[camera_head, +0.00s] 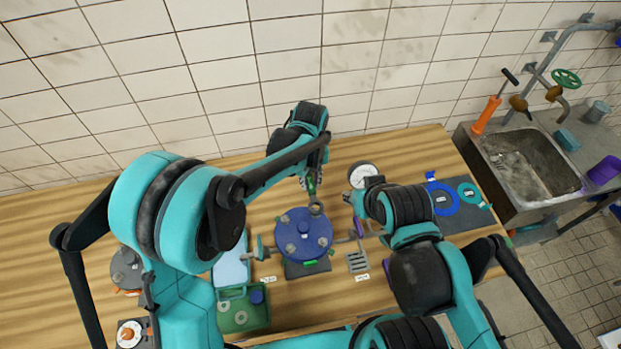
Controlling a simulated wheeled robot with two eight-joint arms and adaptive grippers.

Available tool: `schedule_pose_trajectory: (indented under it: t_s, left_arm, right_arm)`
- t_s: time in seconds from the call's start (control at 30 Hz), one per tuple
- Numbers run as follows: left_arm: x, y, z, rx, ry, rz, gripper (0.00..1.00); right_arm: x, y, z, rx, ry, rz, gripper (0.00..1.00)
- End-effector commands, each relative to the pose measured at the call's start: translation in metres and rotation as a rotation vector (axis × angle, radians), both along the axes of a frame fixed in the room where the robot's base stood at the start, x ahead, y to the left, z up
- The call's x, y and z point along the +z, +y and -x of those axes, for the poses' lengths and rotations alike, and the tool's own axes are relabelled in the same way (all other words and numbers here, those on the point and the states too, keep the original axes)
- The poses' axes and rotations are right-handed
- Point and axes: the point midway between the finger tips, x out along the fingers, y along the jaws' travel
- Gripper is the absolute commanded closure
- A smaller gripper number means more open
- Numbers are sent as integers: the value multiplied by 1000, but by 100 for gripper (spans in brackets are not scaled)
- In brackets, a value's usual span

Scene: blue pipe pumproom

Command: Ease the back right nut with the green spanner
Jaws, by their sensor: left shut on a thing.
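A round blue flange cover (298,228) with several grey nuts on top stands on a dark base on the wooden bench. My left gripper (311,178) is shut on the green spanner (312,188), behind the flange. The spanner's grey ring end (316,208) is over the back right part of the cover, at the back right nut. That nut is hardly visible, so I cannot tell whether the ring is seated around it. My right gripper (352,198) is right of the flange, mostly hidden by its own arm; its jaws cannot be made out.
A round white gauge (362,174) stands behind my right gripper. A purple piece (358,227) is right of the flange. A green tray (243,316) lies front left, a slotted grey plate (357,262) front right. Blue (441,199) and green rings lie on a dark mat. A sink (530,165) is far right.

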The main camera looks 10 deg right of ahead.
Motion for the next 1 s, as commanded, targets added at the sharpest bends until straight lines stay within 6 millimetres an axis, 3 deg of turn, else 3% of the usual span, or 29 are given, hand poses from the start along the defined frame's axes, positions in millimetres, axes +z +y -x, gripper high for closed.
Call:
schedule_pose_trajectory:
  t_s: [0.2,1.0]
  left_arm:
    - [-14,0,0,0,0,0,100]
    - [-32,0,0,0,0,0,100]
  right_arm:
    - [-8,0,0,0,0,0,69]
    - [-24,0,0,0,0,0,69]
